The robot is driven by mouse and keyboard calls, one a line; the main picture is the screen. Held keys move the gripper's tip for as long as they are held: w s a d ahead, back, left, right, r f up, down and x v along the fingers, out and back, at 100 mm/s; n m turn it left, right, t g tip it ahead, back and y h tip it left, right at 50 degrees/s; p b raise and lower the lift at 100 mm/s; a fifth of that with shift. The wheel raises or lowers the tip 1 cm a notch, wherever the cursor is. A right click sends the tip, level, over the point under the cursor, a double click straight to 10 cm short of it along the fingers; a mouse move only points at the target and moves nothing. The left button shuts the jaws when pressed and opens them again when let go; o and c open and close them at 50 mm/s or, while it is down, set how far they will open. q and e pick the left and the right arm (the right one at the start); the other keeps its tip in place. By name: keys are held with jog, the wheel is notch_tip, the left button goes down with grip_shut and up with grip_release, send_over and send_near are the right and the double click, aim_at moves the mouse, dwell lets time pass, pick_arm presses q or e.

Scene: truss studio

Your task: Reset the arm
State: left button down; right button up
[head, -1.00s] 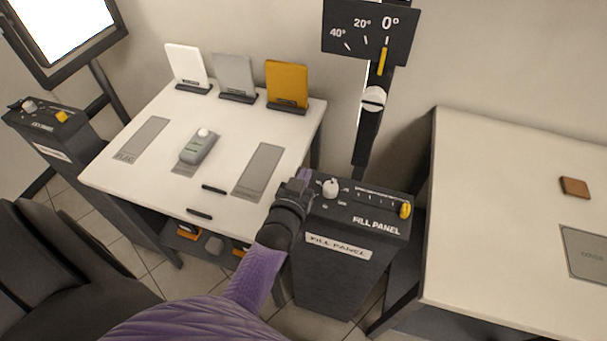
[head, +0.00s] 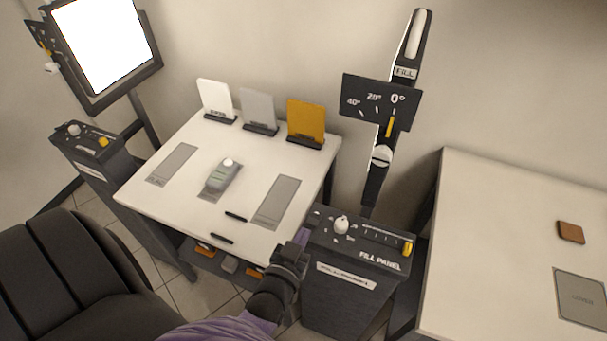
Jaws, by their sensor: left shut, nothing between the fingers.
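My left gripper (head: 302,238), on a dark wrist with a purple sleeve, reaches up from the bottom middle. It is shut and empty. It sits at the left edge of the fill panel (head: 340,290), left of and a little nearer than the panel's white knob (head: 341,225). It appears apart from the knob. The panel's yellow slider knob (head: 407,248) is at the right end of its scale. My right gripper is not in view.
A white table (head: 150,200) holds a grey handheld device (head: 224,174) and white, grey and yellow cards. An angle sign (head: 380,101) stands behind the panel, its yellow pointer near 0°. Another white table (head: 480,230) with a brown block (head: 570,232) is at right. A dark chair (head: 70,270) is lower left.

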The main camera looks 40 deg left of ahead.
pick_arm(q)
jog(key=s+d+f+m+g+h+b, duration=0.1)
jog(key=s+d+f+g+h+b, duration=0.25)
jog(key=f, duration=0.85)
jog(key=s+d+f+m+g+b, duration=0.2)
jog(key=s+f+g+b, duration=0.35)
jog(key=f, duration=0.65)
jog(key=s+a+f+m+g+b, duration=0.1)
jog(key=s+f+g+b, duration=0.2)
jog(key=s+f, duration=0.4)
jog(key=s+a+f+m+g+b, duration=0.1)
jog(key=s+f+g+b, duration=0.2)
jog(key=s+f, duration=0.4)
jog(key=s, duration=0.6)
jog(key=shift+s+g+b, duration=0.2)
jog(key=shift+g+b, duration=0.1)
